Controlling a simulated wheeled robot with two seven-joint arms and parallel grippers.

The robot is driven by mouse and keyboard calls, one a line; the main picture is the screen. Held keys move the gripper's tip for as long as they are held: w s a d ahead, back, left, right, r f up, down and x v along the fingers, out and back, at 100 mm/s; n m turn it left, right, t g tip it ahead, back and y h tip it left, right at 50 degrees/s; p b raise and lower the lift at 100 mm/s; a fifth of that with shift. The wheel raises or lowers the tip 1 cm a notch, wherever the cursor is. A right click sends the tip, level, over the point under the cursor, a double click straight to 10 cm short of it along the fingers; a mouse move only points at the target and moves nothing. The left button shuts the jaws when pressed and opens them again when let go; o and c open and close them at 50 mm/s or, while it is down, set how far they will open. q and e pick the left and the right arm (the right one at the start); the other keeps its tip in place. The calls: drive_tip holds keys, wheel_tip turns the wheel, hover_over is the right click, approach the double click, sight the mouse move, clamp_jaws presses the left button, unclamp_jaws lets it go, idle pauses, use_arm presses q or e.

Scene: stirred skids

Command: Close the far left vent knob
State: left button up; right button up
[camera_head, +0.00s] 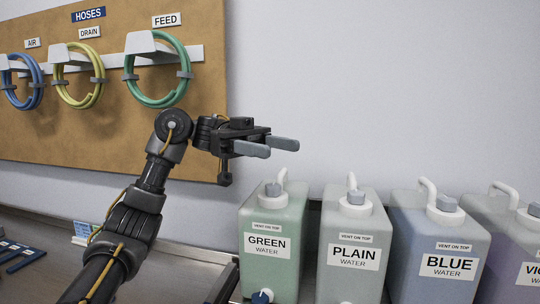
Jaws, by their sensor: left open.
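The leftmost jug in view is the green water jug (272,260), with a "VENT ON TOP" label. Its grey vent knob (273,190) sits on a white cap on the jug's top, beside a white handle. Whether the knob is open or shut I cannot tell. My left gripper (283,148) is open and empty, with its two grey fingers pointing right. In the picture it is above the green jug's knob and apart from it. My right gripper is not in view.
To the right stand the plain jug (350,275), the blue jug (433,285) and a violet jug (508,240), each with a similar top. Blue, yellow and green hoses hang on a brown board (120,130) at the left. The wall above the jugs is clear.

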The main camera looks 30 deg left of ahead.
use_arm(q)
drive_tip(key=s, duration=0.1)
drive_tip(key=s+d+r, duration=0.1)
drive_tip(key=s+b, duration=0.1)
drive_tip(key=shift+s+d+r, duration=0.15)
drive_tip(key=shift+d+r, duration=0.15)
drive_tip(key=shift+r, duration=0.05)
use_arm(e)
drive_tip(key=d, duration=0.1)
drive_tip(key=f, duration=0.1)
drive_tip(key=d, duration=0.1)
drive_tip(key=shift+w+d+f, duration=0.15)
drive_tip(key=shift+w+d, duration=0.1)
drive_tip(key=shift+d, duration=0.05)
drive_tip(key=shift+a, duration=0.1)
